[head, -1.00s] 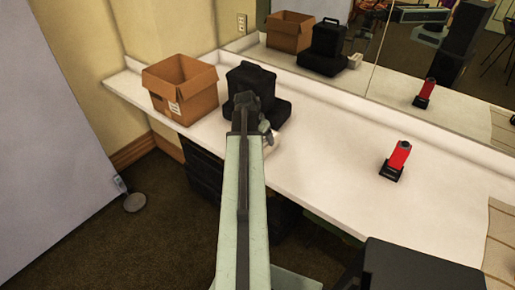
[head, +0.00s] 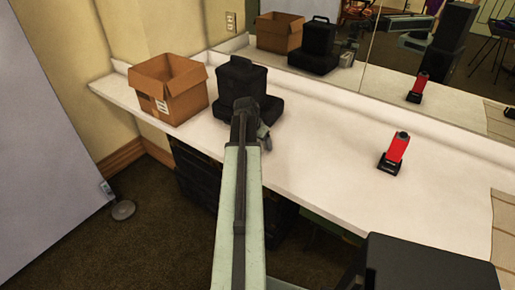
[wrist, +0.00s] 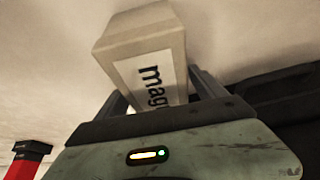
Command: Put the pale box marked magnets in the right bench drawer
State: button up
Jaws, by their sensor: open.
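The pale box (wrist: 148,55) shows in the wrist view with the dark letters "mag" on its white label; the rest of the word is hidden by my gripper. It stands between the two fingers of my gripper (wrist: 160,92), which is open. In the head view my gripper (head: 256,132) is over the white bench (head: 325,165), in front of a black case, and the box itself is hidden behind it. The mirror shows a small pale reflection beside the case. I cannot make out the right bench drawer in either view.
An open cardboard box (head: 172,92) stands at the left of the bench, next to the black case (head: 245,90). A red object on a black base (head: 395,150) stands to the right. Bench top between is clear. A mirror (head: 430,70) runs along the back.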

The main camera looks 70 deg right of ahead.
grip_shut()
jog(key=shift+r, duration=0.1)
notch_tip(320, 180, up, 18)
jog(key=p, duration=1.8)
